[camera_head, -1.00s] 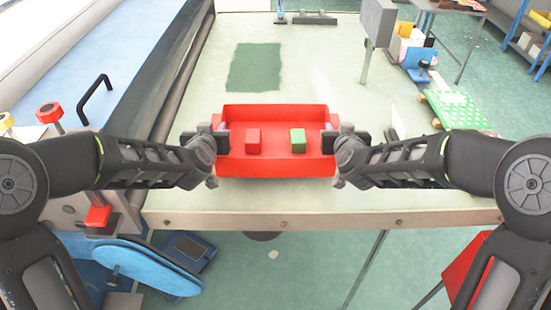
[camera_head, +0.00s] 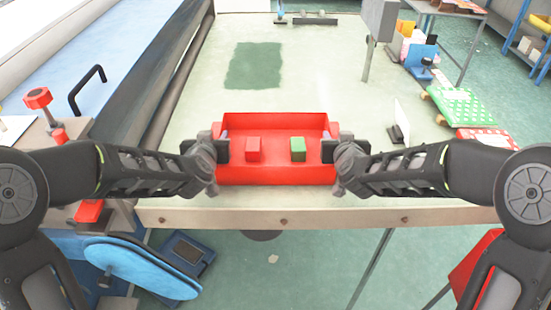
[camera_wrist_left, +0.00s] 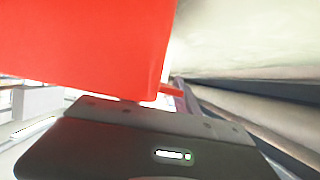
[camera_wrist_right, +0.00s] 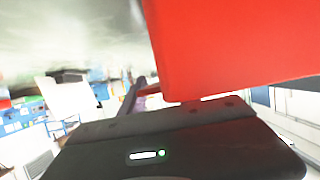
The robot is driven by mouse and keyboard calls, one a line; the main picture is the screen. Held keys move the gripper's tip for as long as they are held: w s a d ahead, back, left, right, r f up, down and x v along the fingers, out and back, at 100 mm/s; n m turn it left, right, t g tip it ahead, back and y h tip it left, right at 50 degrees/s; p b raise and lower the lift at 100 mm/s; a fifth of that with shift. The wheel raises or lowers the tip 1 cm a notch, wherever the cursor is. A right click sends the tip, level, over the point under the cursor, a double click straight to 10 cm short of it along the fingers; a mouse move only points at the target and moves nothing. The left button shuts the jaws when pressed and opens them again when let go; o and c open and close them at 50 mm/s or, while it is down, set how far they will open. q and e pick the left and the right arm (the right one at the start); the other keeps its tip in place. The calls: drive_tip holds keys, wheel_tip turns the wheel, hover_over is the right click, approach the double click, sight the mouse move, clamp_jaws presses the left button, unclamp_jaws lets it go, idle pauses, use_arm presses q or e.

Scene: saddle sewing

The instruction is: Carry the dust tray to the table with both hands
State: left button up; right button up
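The dust tray (camera_head: 275,176) is a red open box with a red block (camera_head: 253,150) and a green block (camera_head: 298,150) inside. In the head view it is level, over the near part of the pale green table (camera_head: 340,70). My left gripper (camera_head: 218,150) is shut on its left end. My right gripper (camera_head: 335,150) is shut on its right end. The tray's red wall also fills the top of the left wrist view (camera_wrist_left: 90,45) and of the right wrist view (camera_wrist_right: 230,45). The fingertips are mostly hidden. I cannot tell whether the tray touches the tabletop.
A dark green patch (camera_head: 255,66) marks the tabletop. A grey post (camera_head: 378,25) and a small white upright plate (camera_head: 402,122) stand at the right side. A dark roller and blue machine (camera_head: 110,60) border the left. The middle of the table is clear.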

use_arm(q)
drive_tip(key=shift+o, duration=0.9)
use_arm(e)
drive_tip(key=shift+o, duration=0.9)
use_arm(q)
drive_tip(key=shift+s, duration=0.1)
drive_tip(key=v, duration=1.1)
drive_tip(key=shift+s+r, duration=0.25)
drive_tip(key=shift+s, duration=0.1)
use_arm(e)
drive_tip(key=shift+s+r, duration=0.1)
drive_tip(key=v, duration=1.1)
drive_tip(key=shift+s, duration=0.35)
use_arm(q)
drive_tip(key=shift+f, duration=0.1)
use_arm(e)
drive_tip(key=shift+s+r, duration=0.1)
